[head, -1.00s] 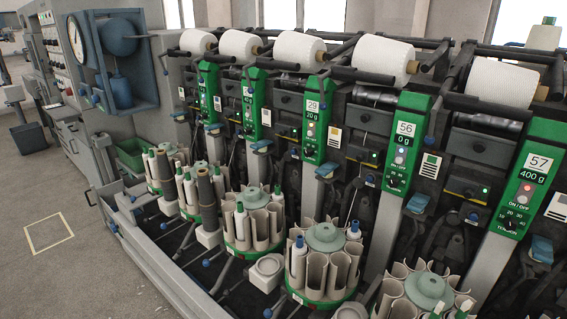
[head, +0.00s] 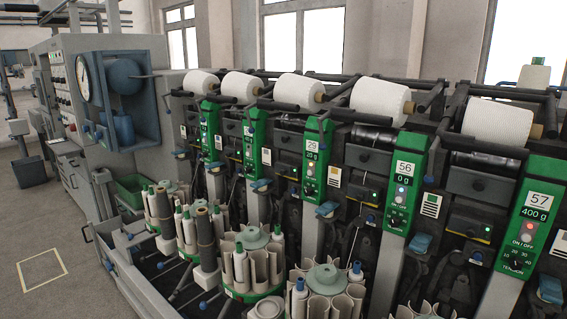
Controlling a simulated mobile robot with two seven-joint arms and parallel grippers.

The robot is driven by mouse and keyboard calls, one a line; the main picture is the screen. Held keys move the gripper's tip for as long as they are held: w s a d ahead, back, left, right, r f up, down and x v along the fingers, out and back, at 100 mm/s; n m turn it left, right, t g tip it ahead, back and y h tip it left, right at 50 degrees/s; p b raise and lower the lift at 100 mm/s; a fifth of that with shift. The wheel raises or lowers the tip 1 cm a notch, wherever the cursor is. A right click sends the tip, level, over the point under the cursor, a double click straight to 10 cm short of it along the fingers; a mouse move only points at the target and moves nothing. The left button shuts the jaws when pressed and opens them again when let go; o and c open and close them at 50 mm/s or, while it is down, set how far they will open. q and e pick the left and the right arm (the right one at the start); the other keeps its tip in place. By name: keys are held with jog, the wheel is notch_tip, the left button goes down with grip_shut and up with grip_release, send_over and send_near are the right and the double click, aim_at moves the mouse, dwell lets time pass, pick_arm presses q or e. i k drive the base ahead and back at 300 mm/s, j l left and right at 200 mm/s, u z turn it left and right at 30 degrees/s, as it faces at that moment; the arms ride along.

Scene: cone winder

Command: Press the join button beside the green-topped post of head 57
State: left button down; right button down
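The green-topped post of head 57 (head: 529,222) stands at the right edge of the head view. It carries a "57" label, a 400 g display, a lit red on/off lamp and a tension dial. Beside it on the left is a dark unit with a yellow stripe (head: 468,229) and small lights. A blue lever (head: 550,289) sits at the right of the post's lower part. I cannot tell which small part is the join button. Neither of my grippers is in the head view.
The green post of head 56 (head: 404,185) and further posts run off to the left. White cones (head: 497,120) lie along the top. Round bobbin magazines (head: 327,282) stand in front of the machine, low in view. Open floor (head: 40,235) lies at the left.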

aim_at(477, 256)
jog(key=z, duration=1.25)
